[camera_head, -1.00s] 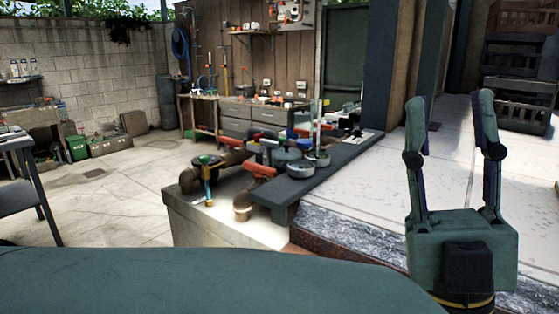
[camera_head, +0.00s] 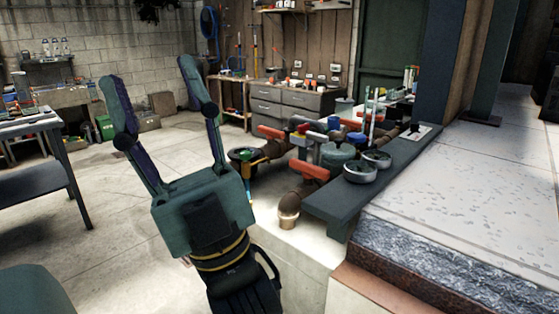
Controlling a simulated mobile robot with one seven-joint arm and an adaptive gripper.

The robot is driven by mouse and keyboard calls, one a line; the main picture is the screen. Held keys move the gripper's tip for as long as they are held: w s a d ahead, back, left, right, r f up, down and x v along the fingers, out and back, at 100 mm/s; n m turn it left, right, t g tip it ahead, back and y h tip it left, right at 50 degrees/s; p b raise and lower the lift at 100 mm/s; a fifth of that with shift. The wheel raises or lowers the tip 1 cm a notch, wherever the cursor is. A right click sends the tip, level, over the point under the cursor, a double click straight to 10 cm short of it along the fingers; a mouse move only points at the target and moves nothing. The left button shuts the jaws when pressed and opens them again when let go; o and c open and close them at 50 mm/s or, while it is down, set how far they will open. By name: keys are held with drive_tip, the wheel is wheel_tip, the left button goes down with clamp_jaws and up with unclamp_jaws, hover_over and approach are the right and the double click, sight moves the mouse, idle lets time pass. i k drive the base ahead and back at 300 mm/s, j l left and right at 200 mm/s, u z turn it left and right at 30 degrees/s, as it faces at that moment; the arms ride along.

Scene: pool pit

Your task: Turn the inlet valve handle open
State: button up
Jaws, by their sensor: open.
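My gripper (camera_head: 150,78) is at the left of the view, fingers spread wide apart, pointing up, with nothing between them. Brown pipework stands right of it on a pale ledge. It carries an orange-red handle (camera_head: 308,170) at the front, another orange-red handle (camera_head: 270,131) further back, and a red part (camera_head: 307,127) near a blue part. I cannot tell which one is the inlet valve handle. A brown pipe elbow (camera_head: 289,203) meets the ledge top. A blue and yellow fitting (camera_head: 248,172) shows close to my gripper's right side in the picture. My gripper appears apart from the handles.
A dark slab (camera_head: 345,203) beside the pipes holds round grey dishes (camera_head: 361,172) and small items. A raised pale floor with a rough stone edge (camera_head: 450,255) lies right. A table (camera_head: 40,125) stands left. Drawers (camera_head: 298,102) stand at the back. The concrete floor between is mostly clear.

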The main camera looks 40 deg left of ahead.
sight(309, 171)
drive_tip(key=u, duration=1.05)
drive_tip(key=i+j, duration=0.25)
drive_tip(key=i, duration=0.2)
drive_tip(key=i+j+u, duration=0.1)
drive_tip(key=i, duration=0.4)
drive_tip(key=j, duration=0.1)
